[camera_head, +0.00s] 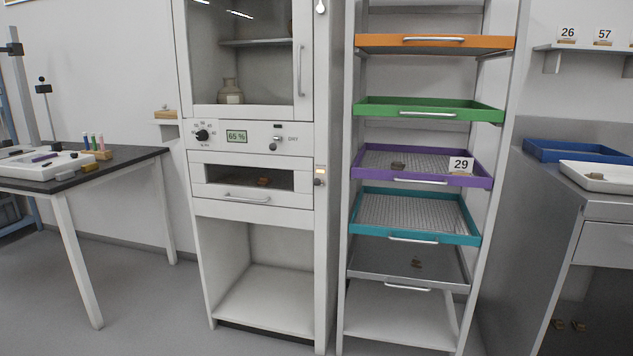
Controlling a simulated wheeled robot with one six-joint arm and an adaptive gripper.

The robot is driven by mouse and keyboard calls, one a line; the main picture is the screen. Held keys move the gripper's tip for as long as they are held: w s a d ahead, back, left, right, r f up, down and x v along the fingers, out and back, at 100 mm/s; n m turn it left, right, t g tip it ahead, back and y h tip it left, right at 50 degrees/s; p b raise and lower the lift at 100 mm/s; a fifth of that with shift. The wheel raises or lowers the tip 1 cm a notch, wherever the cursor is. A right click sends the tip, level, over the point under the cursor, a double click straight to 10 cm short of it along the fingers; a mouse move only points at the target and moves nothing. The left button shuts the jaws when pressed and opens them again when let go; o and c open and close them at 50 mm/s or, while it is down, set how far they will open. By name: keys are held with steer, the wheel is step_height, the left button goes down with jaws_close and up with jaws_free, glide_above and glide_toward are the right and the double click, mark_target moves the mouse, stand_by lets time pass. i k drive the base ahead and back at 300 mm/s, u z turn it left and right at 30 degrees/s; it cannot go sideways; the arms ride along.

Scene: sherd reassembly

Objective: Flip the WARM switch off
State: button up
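A small switch plate (320,176) sits on the right front post of the white cabinet, beside the low windowed drawer. It has a yellowish lit spot and a tiny label above it that I cannot read for certain; it may be the WARM switch. I cannot tell which way its lever points. Higher up, the cabinet's control panel (253,136) carries a black dial (202,135), a green display (236,136) reading 65 % and another small switch (274,144) labelled DRY. My gripper is not in view.
The windowed drawer (247,199) is shut, with a brown piece (264,181) inside. A rack of coloured trays stands right of the cabinet, including a purple tray (484,183) and a green tray (480,116). A dark-topped table (130,158) is at left. Grey floor in front is clear.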

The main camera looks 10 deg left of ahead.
mark_target(316, 181)
steer(key=u, duration=0.45)
steer(key=k, duration=0.6)
steer(key=u, duration=0.95)
steer(key=i, duration=0.75)
steer(key=z, duration=0.8)
steer(key=i, duration=0.5)
steer(key=z, duration=0.55)
